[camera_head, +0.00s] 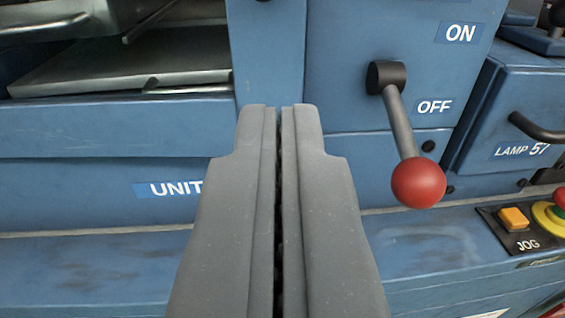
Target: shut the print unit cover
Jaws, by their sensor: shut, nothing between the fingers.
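My gripper (279,112) is shut and empty, pointing forward in the middle of the view, in front of the blue machine. A blue unit front (80,180) with a partly hidden "UNIT" label (168,189) lies to its left. Above it is an open bay with a grey metal plate (130,68) inside and a grey bar (45,25) across its upper left. I cannot tell which part is the print unit cover; it may be partly out of view. My fingers hide the right end of the label.
A "LAMP 57" box (500,120) with a black handle and a JOG panel (515,240) are at far right.

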